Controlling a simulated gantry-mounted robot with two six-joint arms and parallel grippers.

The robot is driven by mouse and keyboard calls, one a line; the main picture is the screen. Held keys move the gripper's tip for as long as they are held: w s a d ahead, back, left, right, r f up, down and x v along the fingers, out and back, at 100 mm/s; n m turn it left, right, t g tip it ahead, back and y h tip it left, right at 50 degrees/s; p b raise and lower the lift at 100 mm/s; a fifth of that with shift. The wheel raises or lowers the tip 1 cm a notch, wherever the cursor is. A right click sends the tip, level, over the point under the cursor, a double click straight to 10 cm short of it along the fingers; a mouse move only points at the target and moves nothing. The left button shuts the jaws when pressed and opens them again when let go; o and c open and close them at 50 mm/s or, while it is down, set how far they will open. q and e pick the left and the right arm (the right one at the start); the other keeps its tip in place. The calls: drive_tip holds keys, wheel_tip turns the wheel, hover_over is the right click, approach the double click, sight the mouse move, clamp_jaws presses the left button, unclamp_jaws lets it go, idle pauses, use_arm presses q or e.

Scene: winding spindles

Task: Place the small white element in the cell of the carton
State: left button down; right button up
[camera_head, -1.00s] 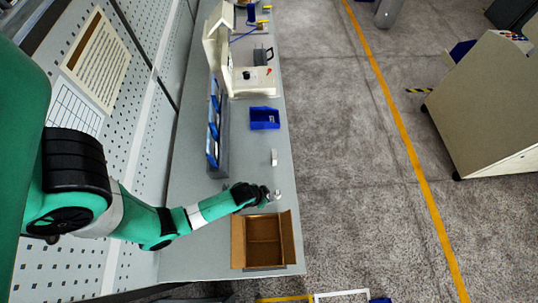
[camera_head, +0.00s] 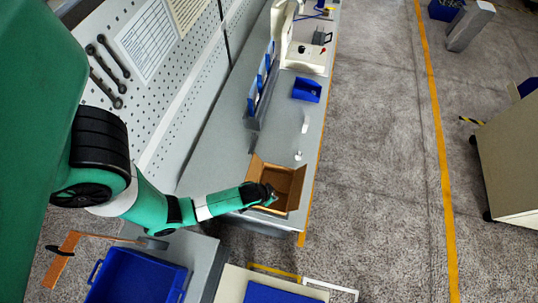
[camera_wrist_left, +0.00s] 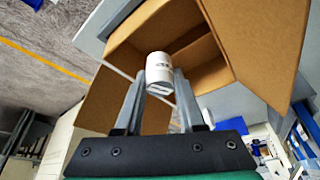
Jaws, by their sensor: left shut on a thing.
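My left gripper (camera_wrist_left: 159,90) is shut on the small white element (camera_wrist_left: 159,70), a short white cylinder with faint dark marks, seen between the fingertips in the left wrist view. In the head view the gripper (camera_head: 270,193) is at the open brown carton (camera_head: 295,205), over its left part; the held element is too small to tell there. The carton also shows in the left wrist view (camera_wrist_left: 265,50), with its flaps open and a partition inside. The element appears in front of the carton's opening; its depth relative to the rim is unclear. My right gripper is not in view.
Two small pale objects (camera_head: 298,155) (camera_head: 305,124) stand on the grey table (camera_head: 215,150) beyond the carton. A blue bin (camera_head: 307,89) is farther back, beside a rack of blue parts (camera_head: 262,85). A perforated wall panel (camera_head: 165,90) borders the left side.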

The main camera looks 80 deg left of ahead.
use_arm(q)
drive_tip(key=f+b, duration=0.6)
drive_tip(key=shift+w+a+f, duration=0.1)
drive_tip(key=shift+a+f, duration=0.15)
drive_tip(key=shift+a, duration=0.05)
drive_tip(key=shift+r, duration=0.1)
drive_tip(key=shift+f+b, duration=1.2)
drive_tip(key=shift+f, duration=0.55)
drive_tip(key=shift+f, duration=0.2)
drive_tip(key=c, duration=0.8)
unclamp_jaws()
